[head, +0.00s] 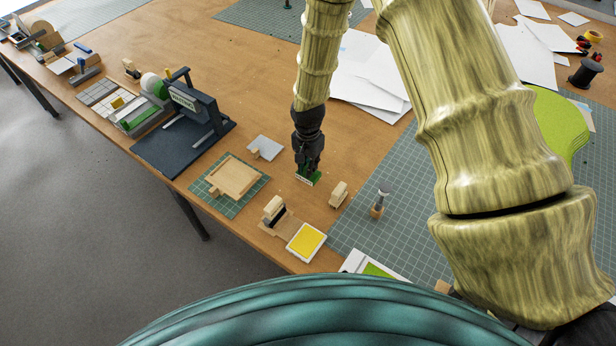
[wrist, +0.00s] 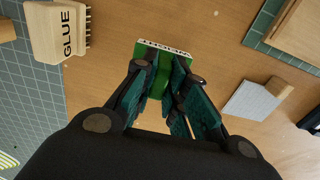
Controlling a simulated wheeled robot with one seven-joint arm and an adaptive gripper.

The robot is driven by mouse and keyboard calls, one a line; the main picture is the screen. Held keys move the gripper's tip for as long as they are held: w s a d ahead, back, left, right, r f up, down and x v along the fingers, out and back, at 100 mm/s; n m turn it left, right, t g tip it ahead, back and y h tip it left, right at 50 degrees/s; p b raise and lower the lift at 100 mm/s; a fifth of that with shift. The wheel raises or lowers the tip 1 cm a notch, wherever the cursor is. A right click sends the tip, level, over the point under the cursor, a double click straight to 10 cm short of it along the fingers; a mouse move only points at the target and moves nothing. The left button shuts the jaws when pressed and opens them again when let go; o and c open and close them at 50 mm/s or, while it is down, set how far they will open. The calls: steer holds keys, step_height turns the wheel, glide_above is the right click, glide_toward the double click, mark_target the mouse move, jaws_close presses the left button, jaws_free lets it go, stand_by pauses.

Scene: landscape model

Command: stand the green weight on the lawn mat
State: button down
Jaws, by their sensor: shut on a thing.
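The green weight (wrist: 151,80) is between the fingers of my gripper (wrist: 160,88) in the wrist view, with a pale, dark-marked edge at its far side. In the head view my gripper (head: 308,168) points down over the wooden table, shut on the weight (head: 309,181), of which only a low green part shows. I cannot tell whether the weight touches the table. A bright green, curved-edged sheet (head: 556,122), which looks like the lawn mat, lies at the right of the head view. My arm hides part of it.
A wooden GLUE brush (wrist: 58,32), also in the head view (head: 339,194), stands close to my gripper. A grey plate (head: 265,148), a wooden tray (head: 234,178), a yellow pad (head: 306,242) and a small upright tool (head: 379,200) are nearby. White papers (head: 362,75) lie behind.

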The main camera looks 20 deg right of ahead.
steer(key=shift+r+p, duration=0.75)
steer(key=shift+r, duration=0.65)
